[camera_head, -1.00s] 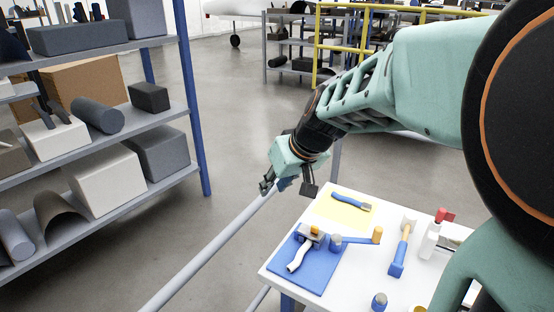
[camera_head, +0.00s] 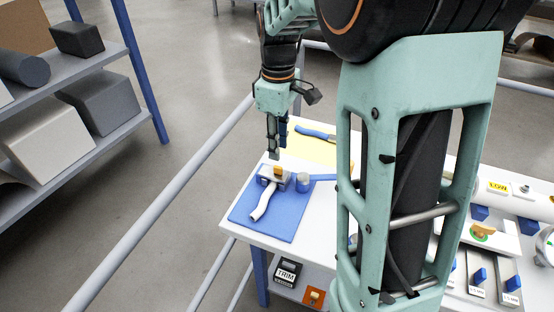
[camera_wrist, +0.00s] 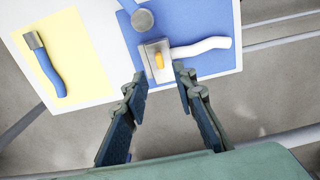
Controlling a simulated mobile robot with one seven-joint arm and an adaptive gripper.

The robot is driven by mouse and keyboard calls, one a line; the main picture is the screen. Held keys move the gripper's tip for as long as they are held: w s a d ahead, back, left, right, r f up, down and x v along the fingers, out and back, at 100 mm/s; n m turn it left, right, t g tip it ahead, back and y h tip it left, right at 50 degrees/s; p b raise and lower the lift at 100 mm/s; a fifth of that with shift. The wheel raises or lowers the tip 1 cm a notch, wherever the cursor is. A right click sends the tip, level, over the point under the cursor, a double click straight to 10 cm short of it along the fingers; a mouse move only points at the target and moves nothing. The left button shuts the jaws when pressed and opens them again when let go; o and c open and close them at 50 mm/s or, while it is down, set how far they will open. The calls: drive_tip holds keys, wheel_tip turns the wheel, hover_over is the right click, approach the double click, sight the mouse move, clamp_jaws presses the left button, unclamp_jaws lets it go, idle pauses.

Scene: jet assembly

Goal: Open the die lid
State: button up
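The die is a small grey metal block (camera_head: 268,175) with a yellow knob (camera_head: 278,171) on top and a white curved handle (camera_head: 261,203). It lies on a blue mat (camera_head: 285,222) at the table's left corner. The wrist view shows the grey block (camera_wrist: 148,51), the yellow knob (camera_wrist: 158,61) and the handle (camera_wrist: 205,47). I cannot tell where its lid parts from its base. My gripper (camera_head: 273,153) points down just above the block. In the wrist view my gripper (camera_wrist: 158,76) is open and empty, its fingertips to either side of the knob.
A grey-topped blue cylinder (camera_head: 303,182) stands right beside the die. A blue-handled tool (camera_head: 315,133) lies on a yellow mat (camera_head: 300,148) behind. My arm hides the table's middle. A grey rail (camera_head: 165,240) runs left of the white table (camera_head: 245,232); shelves stand farther left.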

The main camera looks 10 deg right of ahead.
sight(278, 166)
wheel_tip(278, 166, down, 7)
drive_tip(key=shift+r, duration=0.15)
clamp_jaws()
idle(0.5)
